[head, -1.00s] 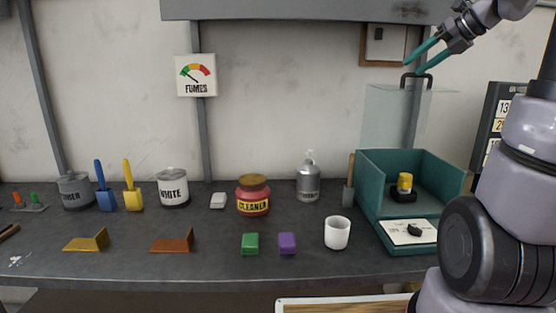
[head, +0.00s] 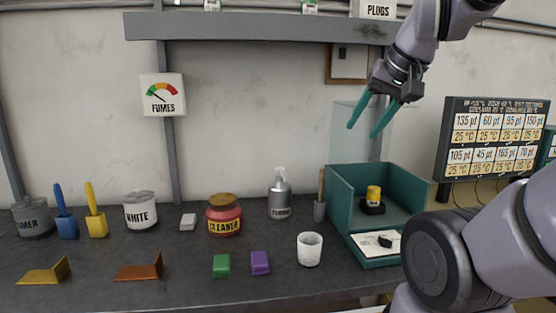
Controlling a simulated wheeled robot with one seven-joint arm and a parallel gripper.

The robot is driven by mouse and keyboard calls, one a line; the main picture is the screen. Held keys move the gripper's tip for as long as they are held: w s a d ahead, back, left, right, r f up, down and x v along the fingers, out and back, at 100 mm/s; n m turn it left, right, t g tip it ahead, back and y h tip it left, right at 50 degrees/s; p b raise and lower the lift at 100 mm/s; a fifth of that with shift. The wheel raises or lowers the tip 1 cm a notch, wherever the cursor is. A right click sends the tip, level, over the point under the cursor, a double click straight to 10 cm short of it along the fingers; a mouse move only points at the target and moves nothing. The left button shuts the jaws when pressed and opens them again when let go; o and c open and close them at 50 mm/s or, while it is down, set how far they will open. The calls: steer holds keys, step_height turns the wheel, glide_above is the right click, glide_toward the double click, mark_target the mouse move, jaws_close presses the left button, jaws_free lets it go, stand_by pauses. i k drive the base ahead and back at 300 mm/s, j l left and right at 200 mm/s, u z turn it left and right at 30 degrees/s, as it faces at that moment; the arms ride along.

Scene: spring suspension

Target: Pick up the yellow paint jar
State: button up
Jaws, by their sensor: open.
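A small yellow cylinder, which looks like the yellow paint jar (head: 374,192), stands on a black base (head: 372,208) inside the open teal box (head: 341,205). No label on it is readable. My gripper (head: 362,131) is open, with two teal fingers pointing down and left. It hangs empty in the air, above the teal box and apart from the yellow jar. Its distance from the wall is hard to tell.
A clear panel (head: 347,133) rises behind the box. A white card with a small black thing (head: 385,241) lies on its front ledge. A white cup (head: 310,249), a spray bottle (head: 279,196) and a red cleaner jar (head: 224,217) stand left on the dark bench (head: 190,275).

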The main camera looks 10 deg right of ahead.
mark_target(373, 195)
steer(key=i+l, duration=0.1)
steer(key=l, duration=0.7)
steer(key=i+l, duration=0.1)
steer(key=l, duration=0.75)
steer(key=u, duration=0.05)
